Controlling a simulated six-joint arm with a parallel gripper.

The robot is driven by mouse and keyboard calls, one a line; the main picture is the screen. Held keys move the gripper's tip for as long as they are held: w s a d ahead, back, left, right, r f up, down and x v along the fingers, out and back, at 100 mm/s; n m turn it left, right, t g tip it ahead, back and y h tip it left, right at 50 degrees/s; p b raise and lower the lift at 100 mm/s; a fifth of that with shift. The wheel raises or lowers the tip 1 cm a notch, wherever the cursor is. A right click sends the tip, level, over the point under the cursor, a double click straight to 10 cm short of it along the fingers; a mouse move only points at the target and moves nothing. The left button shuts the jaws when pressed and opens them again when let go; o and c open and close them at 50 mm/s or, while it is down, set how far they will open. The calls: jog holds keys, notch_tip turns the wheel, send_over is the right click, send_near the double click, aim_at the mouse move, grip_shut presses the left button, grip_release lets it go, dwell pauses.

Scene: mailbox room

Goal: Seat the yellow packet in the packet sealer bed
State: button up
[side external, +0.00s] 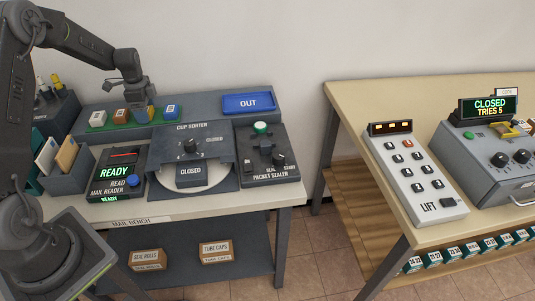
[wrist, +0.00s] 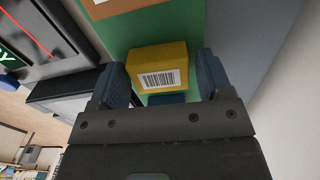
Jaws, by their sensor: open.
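The yellow packet (side external: 144,115) stands on a green strip (side external: 103,126) at the back of the mail bench. In the wrist view the yellow packet (wrist: 158,68) shows a barcode on its face. My gripper (side external: 144,102) is over it, pointing down. In the wrist view my gripper (wrist: 160,78) is open, with one blue finger on each side of the packet. I cannot tell whether the fingers touch it. The packet sealer (side external: 266,170) is at the right end of the bench, with a green knob and a dial. Its bed is hard to make out.
An orange packet (side external: 120,116) and a white packet (side external: 97,118) stand left of the yellow one, a blue packet (side external: 171,111) right. The cup sorter (side external: 191,155) lies between mail reader (side external: 118,172) and sealer. A blue OUT tray (side external: 249,103) is behind.

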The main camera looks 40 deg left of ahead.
jog(key=shift+c, duration=0.3)
jog(key=c, duration=0.7)
jog(key=shift+r, duration=2.3)
